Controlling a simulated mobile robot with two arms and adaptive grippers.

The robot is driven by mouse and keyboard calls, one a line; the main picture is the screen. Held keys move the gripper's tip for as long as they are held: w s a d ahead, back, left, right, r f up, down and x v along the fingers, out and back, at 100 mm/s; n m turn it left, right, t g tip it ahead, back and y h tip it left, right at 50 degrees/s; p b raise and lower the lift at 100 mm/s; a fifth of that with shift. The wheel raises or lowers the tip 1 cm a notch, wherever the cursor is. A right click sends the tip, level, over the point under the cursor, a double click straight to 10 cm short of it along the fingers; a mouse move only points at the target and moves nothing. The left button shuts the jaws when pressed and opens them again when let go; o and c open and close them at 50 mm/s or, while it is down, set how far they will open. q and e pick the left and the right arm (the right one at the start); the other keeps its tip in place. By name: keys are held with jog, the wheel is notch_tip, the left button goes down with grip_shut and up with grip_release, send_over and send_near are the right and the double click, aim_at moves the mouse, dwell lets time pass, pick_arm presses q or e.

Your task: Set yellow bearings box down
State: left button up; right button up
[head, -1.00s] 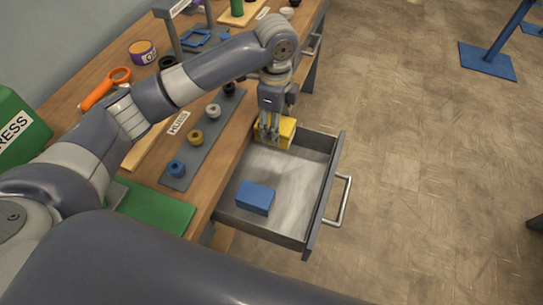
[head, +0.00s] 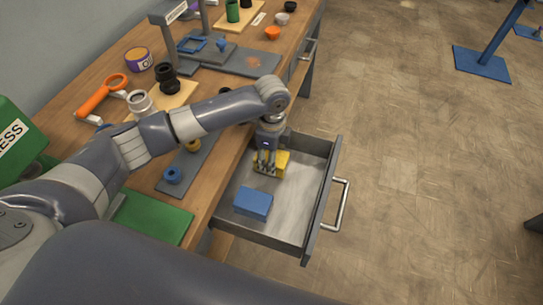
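The yellow bearings box (head: 283,160) is inside the open drawer (head: 300,205), near its back-left corner. My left gripper (head: 266,168) reaches down from above, with its fingers at the box's near side and partly covering it. The gripper looks shut on the yellow box. I cannot tell for sure whether the box's underside touches the drawer floor. My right gripper is not in view.
A blue box (head: 253,203) lies in the drawer, in front of the yellow box. The drawer floor to the right is clear. The workbench (head: 100,150) beside it holds a grey strip (head: 172,188) with coloured hubs, an orange-handled tool (head: 98,97) and a purple-orange tin (head: 139,60).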

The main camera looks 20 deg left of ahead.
pick_arm(q)
jog(key=o, duration=1.5)
jog(key=shift+f, duration=0.1)
jog(key=shift+c, duration=0.2)
notch_tip(320, 180, up, 12)
jog(key=shift+r, duration=0.2)
jog(key=shift+d+f, duration=0.1)
